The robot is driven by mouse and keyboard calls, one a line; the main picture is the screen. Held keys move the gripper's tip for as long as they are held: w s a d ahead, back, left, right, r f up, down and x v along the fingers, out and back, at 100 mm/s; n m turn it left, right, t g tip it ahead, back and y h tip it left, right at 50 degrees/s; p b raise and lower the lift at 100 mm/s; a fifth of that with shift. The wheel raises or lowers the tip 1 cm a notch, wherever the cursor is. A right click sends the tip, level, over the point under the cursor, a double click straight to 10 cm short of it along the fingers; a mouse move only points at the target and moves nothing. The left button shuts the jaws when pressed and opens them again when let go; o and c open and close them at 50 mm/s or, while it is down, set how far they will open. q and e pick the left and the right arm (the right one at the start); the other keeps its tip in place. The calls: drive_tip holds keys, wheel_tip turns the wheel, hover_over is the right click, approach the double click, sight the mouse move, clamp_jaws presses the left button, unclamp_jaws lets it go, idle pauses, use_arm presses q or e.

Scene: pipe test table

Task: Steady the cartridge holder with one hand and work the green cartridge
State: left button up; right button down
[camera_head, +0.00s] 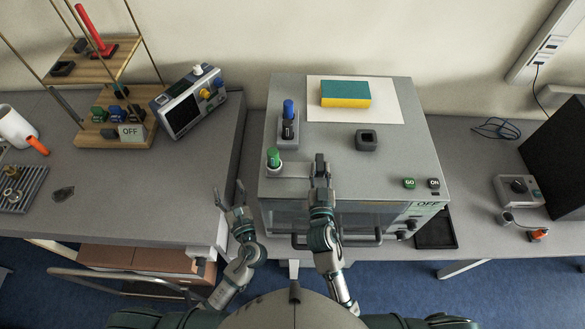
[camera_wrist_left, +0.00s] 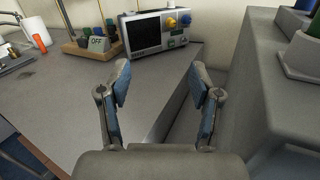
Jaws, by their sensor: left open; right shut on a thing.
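The green cartridge (camera_head: 273,157) stands upright in a grey cartridge holder (camera_head: 292,170) near the front left of the grey machine's top. Green also shows at the right edge of the left wrist view (camera_wrist_left: 314,28), above the grey holder base (camera_wrist_left: 300,62). My right gripper (camera_head: 320,168) is shut at the right end of the holder; its fingers partly hide the part they grip. My left gripper (camera_head: 231,200) is open and empty, left of the machine and apart from the cartridge. Its spread fingers also show in the left wrist view (camera_wrist_left: 164,90).
A blue cartridge (camera_head: 288,110) stands behind the green one. A yellow and teal sponge (camera_head: 346,94) lies on white paper, with a dark square socket (camera_head: 367,140) in front. The left table (camera_head: 130,190) bears a meter (camera_head: 190,105); a gap separates it from the machine.

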use_arm(q)
drive_tip(key=d+r, duration=0.4)
use_arm(e)
drive_tip(key=shift+a+f, duration=0.2)
drive_tip(key=shift+s+d, duration=0.1)
drive_tip(key=shift+d, duration=0.45)
use_arm(q)
drive_tip(key=m+t+h, duration=0.1)
drive_tip(key=m+h, duration=0.1)
drive_tip(key=h, duration=0.3)
approach(273, 152)
wheel_tip(273, 152, down, 3)
drive_tip(key=s, duration=0.2)
drive_tip(key=w, duration=0.4)
drive_tip(key=w+a, duration=0.1)
drive_tip(key=w, duration=0.3)
drive_tip(key=w+a, duration=0.1)
drive_tip(key=w, duration=0.3)
drive_tip(key=shift+r, duration=0.15)
use_arm(e)
drive_tip(key=shift+a, duration=0.25)
use_arm(q)
clamp_jaws()
drive_tip(key=shift+r, duration=2)
drive_tip(key=shift+d+r, duration=0.1)
drive_tip(key=shift+r, duration=3.9)
